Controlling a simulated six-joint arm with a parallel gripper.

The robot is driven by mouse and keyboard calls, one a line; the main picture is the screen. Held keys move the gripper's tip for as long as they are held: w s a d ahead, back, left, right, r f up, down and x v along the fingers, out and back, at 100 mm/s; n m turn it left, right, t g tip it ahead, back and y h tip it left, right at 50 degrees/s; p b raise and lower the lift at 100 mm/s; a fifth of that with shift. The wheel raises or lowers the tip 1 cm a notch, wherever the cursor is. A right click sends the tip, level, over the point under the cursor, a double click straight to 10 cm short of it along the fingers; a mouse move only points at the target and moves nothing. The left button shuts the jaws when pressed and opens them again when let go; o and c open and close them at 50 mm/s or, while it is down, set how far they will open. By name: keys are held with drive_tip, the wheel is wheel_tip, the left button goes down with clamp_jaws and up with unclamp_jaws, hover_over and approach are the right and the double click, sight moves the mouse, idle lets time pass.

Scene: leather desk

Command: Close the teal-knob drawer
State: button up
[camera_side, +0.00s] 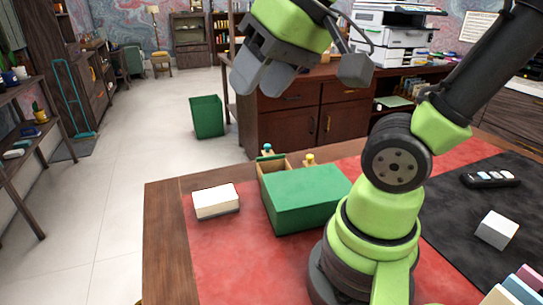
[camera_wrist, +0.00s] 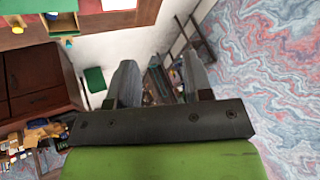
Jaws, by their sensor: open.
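The green drawer cabinet (camera_side: 310,200) sits on the red mat of the desk. Its teal-knob drawer (camera_side: 270,163) stands out from the far side at the left, with its wooden inside showing; the teal knob (camera_side: 267,147) is at its far end. In the wrist view the teal knob (camera_wrist: 68,41) is at the upper left. The yellow knob (camera_side: 309,158) is to the right, closer to the cabinet body; it also shows in the wrist view (camera_wrist: 17,28). My gripper (camera_side: 262,76) is open and empty, raised well above the drawer and apart from it; its fingers also show in the wrist view (camera_wrist: 160,78).
A white block (camera_side: 215,200) lies on the desk left of the cabinet. A remote (camera_side: 490,178), a white cube (camera_side: 496,230) and books (camera_side: 517,290) lie at the right. The desk's far edge runs close behind the drawer. A green bin (camera_side: 207,117) stands on the floor.

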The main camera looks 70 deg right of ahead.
drive_tip(key=w+d+m+g+h, duration=0.1)
drive_tip(key=w+d+g, duration=0.1)
drive_tip(key=w+d, duration=0.6)
drive_tip(key=m+g, duration=0.2)
drive_tip(key=g, duration=0.2)
hover_over(268, 145)
wheel_tip(268, 145, down, 17)
drive_tip(key=shift+f, duration=0.1)
wheel_tip(268, 145, down, 9)
drive_tip(key=shift+a+r, duration=0.1)
drive_tip(key=shift+c, duration=0.4)
clamp_jaws()
